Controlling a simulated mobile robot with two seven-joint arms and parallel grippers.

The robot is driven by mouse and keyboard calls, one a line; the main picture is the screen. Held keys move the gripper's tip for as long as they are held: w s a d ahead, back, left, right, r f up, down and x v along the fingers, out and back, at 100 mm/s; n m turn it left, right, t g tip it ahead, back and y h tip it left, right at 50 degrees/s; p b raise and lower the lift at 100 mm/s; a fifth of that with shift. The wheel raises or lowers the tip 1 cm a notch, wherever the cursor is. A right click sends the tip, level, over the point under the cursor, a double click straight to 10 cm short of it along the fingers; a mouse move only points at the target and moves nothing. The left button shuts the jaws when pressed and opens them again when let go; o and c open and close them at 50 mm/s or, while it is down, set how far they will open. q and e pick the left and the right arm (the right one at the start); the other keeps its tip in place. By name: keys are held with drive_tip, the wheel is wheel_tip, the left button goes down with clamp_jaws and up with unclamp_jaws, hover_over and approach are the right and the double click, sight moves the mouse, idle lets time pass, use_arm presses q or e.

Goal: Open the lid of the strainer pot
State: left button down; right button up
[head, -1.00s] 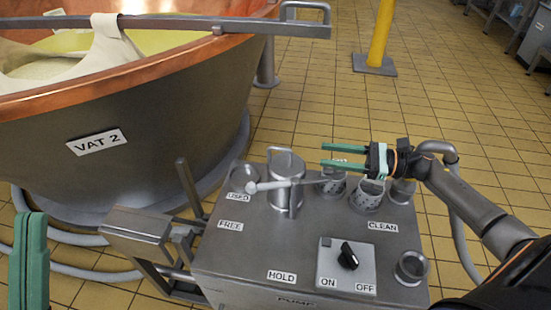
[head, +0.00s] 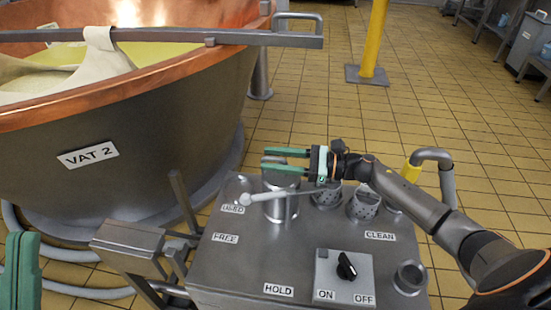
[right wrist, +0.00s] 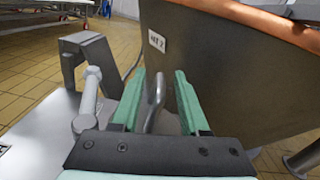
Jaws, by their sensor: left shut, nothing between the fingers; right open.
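The strainer pot (head: 282,210) is a grey metal cylinder on the pump cabinet, with a ball-ended lever (head: 290,192) across its front. Its lid is mostly hidden behind my right gripper (head: 265,159) in the head view. That gripper is open, its green fingers level over the pot's top and pointing left. My left gripper (head: 22,262) is shut and empty at the lower left edge, away from the pot.
The pump cabinet (head: 240,262) carries a switch panel (head: 330,268) and several strainer cups (head: 364,207) right of the pot. The copper vat (head: 150,115) stands close behind on the left. A grey bracket (head: 135,238) juts out left.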

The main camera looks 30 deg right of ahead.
clamp_jaws()
idle(1.4)
